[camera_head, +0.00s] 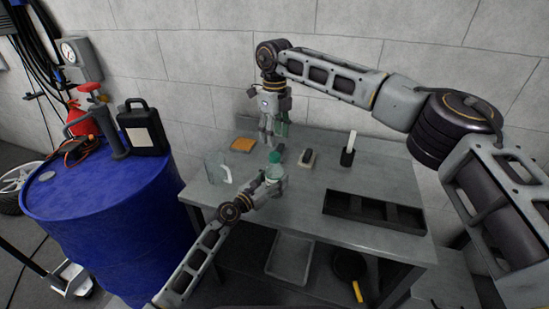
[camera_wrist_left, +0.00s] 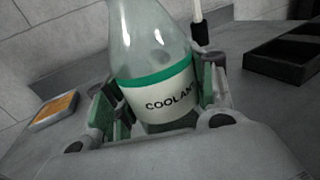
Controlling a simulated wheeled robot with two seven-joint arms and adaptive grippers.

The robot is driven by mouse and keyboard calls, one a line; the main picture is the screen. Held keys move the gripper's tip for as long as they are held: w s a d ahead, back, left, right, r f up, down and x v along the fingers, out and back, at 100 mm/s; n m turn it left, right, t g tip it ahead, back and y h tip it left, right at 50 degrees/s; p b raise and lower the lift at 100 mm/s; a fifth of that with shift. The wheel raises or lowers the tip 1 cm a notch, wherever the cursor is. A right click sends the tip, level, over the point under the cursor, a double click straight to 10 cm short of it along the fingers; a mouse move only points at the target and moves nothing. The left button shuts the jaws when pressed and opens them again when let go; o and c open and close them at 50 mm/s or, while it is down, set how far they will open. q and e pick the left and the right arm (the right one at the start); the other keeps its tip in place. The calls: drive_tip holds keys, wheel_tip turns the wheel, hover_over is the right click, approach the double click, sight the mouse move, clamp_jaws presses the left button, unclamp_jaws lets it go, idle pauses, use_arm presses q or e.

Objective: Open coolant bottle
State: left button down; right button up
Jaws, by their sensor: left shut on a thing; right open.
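The coolant bottle (camera_head: 274,171) stands upright on the grey table, clear with a green band and a white label. In the left wrist view the bottle (camera_wrist_left: 158,85) is between the fingers, its label reading COOLANT; its top is cut off there. My left gripper (camera_head: 270,180) is shut on the bottle's body from the front left. In the left wrist view its green-padded fingers (camera_wrist_left: 160,105) flank the bottle. My right gripper (camera_head: 274,139) is open, pointing down above the table just behind the bottle top, apart from it as far as I can tell.
A clear jug (camera_head: 217,168) and an orange sponge-like pad (camera_head: 243,145) lie left on the table (camera_head: 305,210). A small dark block (camera_head: 307,158), a black cup with a white stick (camera_head: 347,155) and a black divided tray (camera_head: 374,212) are right. A blue barrel (camera_head: 110,215) stands left.

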drive_tip(key=shift+s+a+f, duration=0.25)
drive_tip(key=shift+f, duration=0.3)
drive_tip(key=shift+a+r, duration=0.1)
drive_tip(key=shift+a, duration=0.15)
drive_tip(key=m, duration=0.4)
drive_tip(key=r+m, duration=0.1)
drive_tip(key=m, duration=0.1)
drive_tip(key=shift+w+d+m+y, duration=0.1)
drive_tip(key=shift+w+m+y, duration=0.05)
drive_tip(key=shift+m+y, duration=0.2)
drive_tip(key=m, duration=0.6)
drive_tip(key=shift+d+r, duration=0.15)
drive_tip(key=shift+r, duration=0.05)
drive_tip(key=m, duration=0.7)
drive_tip(key=shift+w+d, duration=0.1)
drive_tip(key=shift+d, duration=0.1)
drive_tip(key=m, duration=0.4)
drive_tip(key=shift+d, duration=0.1)
drive_tip(key=shift+m, duration=1.65)
drive_tip(key=shift+f, duration=0.15)
